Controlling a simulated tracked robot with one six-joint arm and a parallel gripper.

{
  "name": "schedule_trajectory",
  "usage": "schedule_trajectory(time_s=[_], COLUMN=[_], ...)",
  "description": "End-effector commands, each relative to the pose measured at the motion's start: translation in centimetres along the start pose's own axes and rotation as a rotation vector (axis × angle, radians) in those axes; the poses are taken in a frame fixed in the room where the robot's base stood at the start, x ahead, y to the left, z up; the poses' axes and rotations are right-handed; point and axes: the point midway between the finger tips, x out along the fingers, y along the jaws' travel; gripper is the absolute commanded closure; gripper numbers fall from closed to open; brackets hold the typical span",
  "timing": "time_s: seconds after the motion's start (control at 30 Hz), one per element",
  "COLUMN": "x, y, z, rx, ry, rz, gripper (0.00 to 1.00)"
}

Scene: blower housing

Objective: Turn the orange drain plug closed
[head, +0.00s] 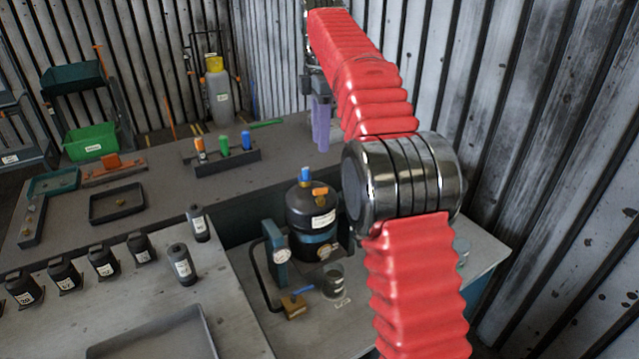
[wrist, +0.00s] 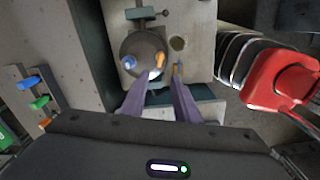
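A black tank (head: 300,212) stands on the lower bench, with an orange plug (head: 320,191) and a blue plug (head: 305,174) on its top. In the wrist view, the orange plug (wrist: 160,60) appears between my fingertips, with the blue plug (wrist: 129,62) to its left. My gripper (wrist: 164,70) has two purple fingers, apart and empty. In the head view, my gripper (head: 320,146) points down, above and apart from the tank. I cannot tell the plug's exact turn position.
A gauge (head: 282,256), a blue-handled brass valve (head: 295,304) and a small jar (head: 334,282) stand near the tank. A rack (head: 225,163) with coloured pieces stands behind on the bench. Several black bottles (head: 103,262) line the left bench. A corrugated wall is at right.

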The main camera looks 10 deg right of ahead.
Motion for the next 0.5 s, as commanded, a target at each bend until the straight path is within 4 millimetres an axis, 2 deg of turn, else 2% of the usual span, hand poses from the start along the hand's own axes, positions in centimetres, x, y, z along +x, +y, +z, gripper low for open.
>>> schedule_trajectory(time_s=[0.27, 0.5], x=[0.2, 1.6], y=[0.0, 0.0], z=[0.0, 0.0], rx=[0.001, 0.001], ry=[0.0, 0.0], rz=[-0.001, -0.001], gripper=[0.72, 0.72])
